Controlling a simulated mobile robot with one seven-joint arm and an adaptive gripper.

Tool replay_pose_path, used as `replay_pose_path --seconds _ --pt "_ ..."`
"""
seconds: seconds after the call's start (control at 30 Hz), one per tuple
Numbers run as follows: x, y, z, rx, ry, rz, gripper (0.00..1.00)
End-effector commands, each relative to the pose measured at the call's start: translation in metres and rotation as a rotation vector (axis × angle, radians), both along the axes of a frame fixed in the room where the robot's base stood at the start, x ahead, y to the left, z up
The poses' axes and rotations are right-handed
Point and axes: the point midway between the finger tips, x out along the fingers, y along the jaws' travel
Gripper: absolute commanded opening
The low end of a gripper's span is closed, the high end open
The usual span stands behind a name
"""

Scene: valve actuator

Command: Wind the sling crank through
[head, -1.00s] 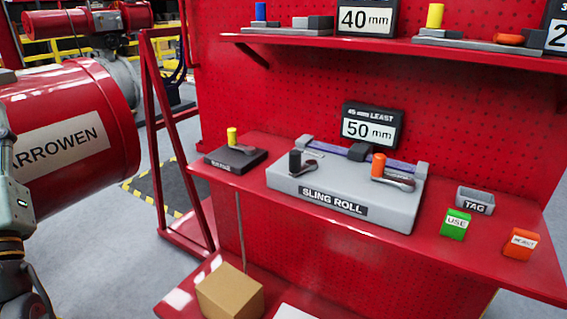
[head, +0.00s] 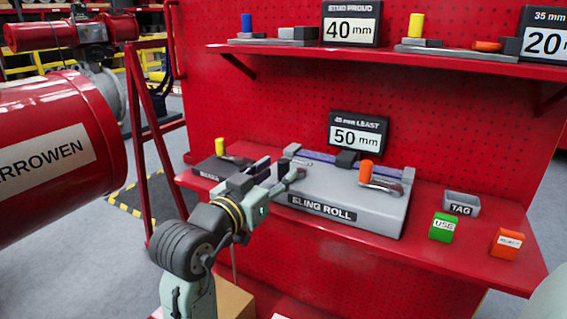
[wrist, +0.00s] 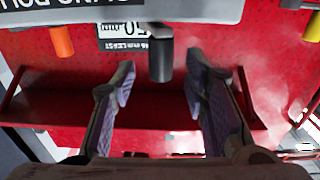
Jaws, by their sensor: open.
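The grey unit labelled SLING ROLL (head: 345,209) sits on the red bench, with a purple strap (head: 320,157) along its back. A crank with an orange grip (head: 366,172) is on its right side; that grip also shows in the wrist view (wrist: 61,41). A black upright crank grip (wrist: 160,55) shows in the wrist view; in the head view my gripper hides it. My gripper (head: 277,173) is open at the unit's left end. In the wrist view its two fingertips (wrist: 160,78) lie either side of the black grip, with gaps on both sides.
A sign reading 50 mm (head: 356,136) stands behind the unit. A dark base with a yellow grip (head: 220,147) is to its left. A grey TAG tray (head: 461,203), a green USE block (head: 443,227) and an orange block (head: 507,243) are to its right. A shelf (head: 400,55) runs above.

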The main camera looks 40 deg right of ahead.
Motion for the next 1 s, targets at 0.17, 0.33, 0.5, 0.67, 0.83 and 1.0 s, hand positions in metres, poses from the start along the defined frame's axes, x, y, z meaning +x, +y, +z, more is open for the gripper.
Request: replay_pose_path --seconds 0.17,0.33,0.5,0.67,0.83,1.0 --pt "0.01 -0.025 0.001 0.001 0.001 -0.001 0.41" --pt "0.014 -0.035 0.0 0.0 -0.001 0.001 0.41" --pt "0.014 -0.036 0.0 0.0 -0.001 0.002 0.41" --pt "0.014 -0.036 0.0 -0.001 -0.001 0.002 0.38" --pt "0.015 -0.036 0.0 -0.001 -0.001 0.002 0.26" --pt "0.015 -0.035 0.0 -0.001 -0.001 0.002 0.15"
